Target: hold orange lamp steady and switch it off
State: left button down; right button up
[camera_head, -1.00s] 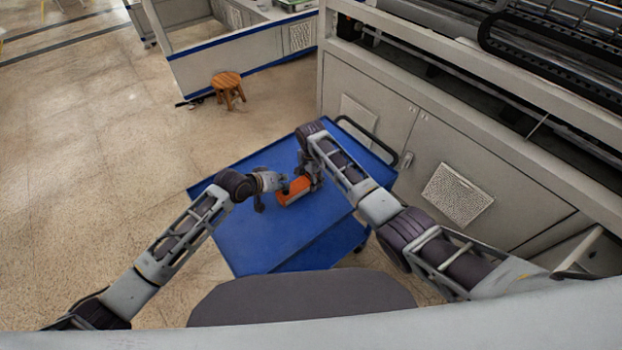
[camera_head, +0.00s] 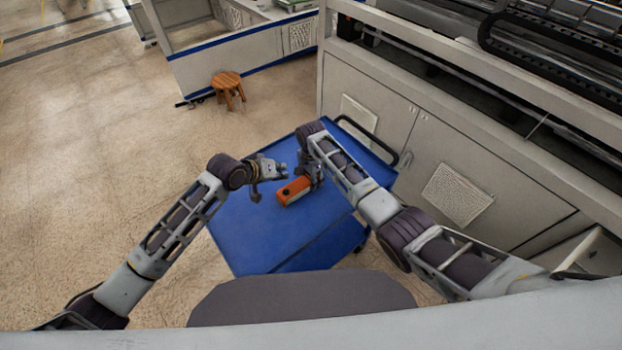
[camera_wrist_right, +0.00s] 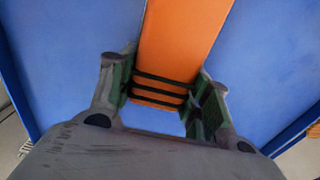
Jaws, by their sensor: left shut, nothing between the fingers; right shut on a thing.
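The orange lamp (camera_head: 294,190) lies on the blue cart top (camera_head: 250,235) in the head view. It shows as an orange block with dark bands at its near end in the right wrist view (camera_wrist_right: 180,45). My right gripper (camera_wrist_right: 162,97) is shut on the lamp, one finger on each side of the banded end. In the head view my right arm's links partly hide that gripper. My left gripper (camera_head: 280,172) is shut and empty, just left of the lamp and apart from it. The lamp's switch and whether it is lit cannot be made out.
The cart has a black handle (camera_head: 368,138) at its far right. A grey cabinet (camera_head: 440,150) of a large machine stands close behind and to the right. A wooden stool (camera_head: 227,83) stands on the floor beyond the cart. The near part of the cart top is clear.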

dwell(0.3)
jog(key=o, duration=1.2)
jog(key=shift+o, duration=0.2)
jog(key=shift+r, duration=0.15)
notch_tip(320, 180, up, 12)
jog(key=shift+s+a+f, duration=0.1)
jog(key=shift+f, duration=0.15)
